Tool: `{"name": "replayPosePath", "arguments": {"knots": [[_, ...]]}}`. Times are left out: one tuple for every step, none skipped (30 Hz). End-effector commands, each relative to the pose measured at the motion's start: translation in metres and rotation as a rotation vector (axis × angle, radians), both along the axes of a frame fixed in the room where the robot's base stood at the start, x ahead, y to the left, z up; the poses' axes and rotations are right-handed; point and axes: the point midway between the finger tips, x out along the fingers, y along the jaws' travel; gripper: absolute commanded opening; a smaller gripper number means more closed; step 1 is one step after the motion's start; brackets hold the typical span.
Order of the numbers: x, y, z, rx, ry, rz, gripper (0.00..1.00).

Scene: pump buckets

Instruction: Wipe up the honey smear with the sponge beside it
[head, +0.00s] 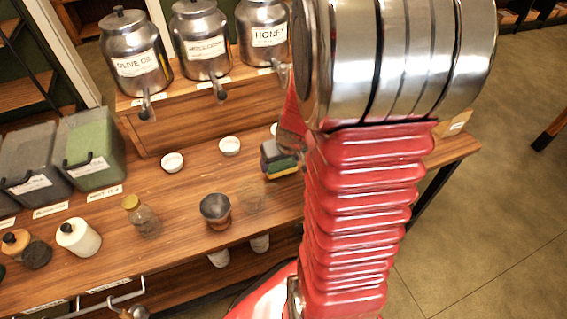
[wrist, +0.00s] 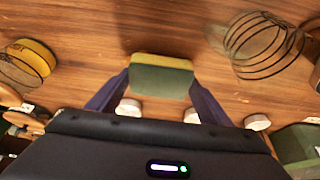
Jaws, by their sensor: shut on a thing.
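The sponge (wrist: 162,80) is a block with a green side and a yellow layer. In the wrist view it sits between the two dark fingers of my gripper (wrist: 158,94), which are shut on it. In the head view the sponge (head: 284,167) shows green and yellow just left of my red arm, with a dark grey part above it. I cannot tell whether it touches the tabletop (head: 180,200). I cannot make out the honey smear in either view. My arm covers part of the table to the right. The steel honey dispenser (head: 265,22) stands on the shelf behind.
A dark-topped jar (head: 215,210) and a clear glass (head: 251,200) stand near the front edge. A yellow-lidded jar (head: 147,219) and a white bottle (head: 78,238) are further left. Bare wood lies between them.

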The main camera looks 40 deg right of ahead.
Motion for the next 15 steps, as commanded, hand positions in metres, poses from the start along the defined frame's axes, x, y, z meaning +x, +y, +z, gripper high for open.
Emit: {"name": "replayPosePath", "arguments": {"knots": [[0.0, 0.0, 0.004, 0.0, 0.001, 0.001, 0.48], [0.0, 0.0, 0.007, -0.001, 0.0, -0.001, 0.48], [-0.001, -0.001, 0.01, -0.002, 0.002, -0.002, 0.48], [0.0, 0.0, 0.013, 0.0, 0.001, -0.001, 0.48], [0.0, 0.0, 0.016, -0.001, 0.001, 0.0, 0.48], [0.0, 0.0, 0.02, -0.001, -0.001, -0.001, 0.48], [0.0, 0.0, 0.022, -0.001, 0.0, -0.001, 0.48], [0.0, 0.0, 0.025, -0.001, 0.001, 0.0, 0.48], [0.0, 0.0, 0.029, 0.0, 0.001, -0.001, 0.48], [0.0, 0.0, 0.031, -0.001, 0.0, -0.002, 0.48], [-0.001, 0.0, 0.034, -0.001, 0.002, -0.001, 0.48], [-0.001, 0.0, 0.037, 0.0, 0.002, -0.001, 0.48], [0.0, 0.0, 0.04, 0.0, 0.001, -0.001, 0.48], [0.0, 0.0, 0.043, -0.001, 0.001, 0.0, 0.48], [0.0, 0.0, 0.046, -0.001, 0.001, 0.0, 0.48]]}}
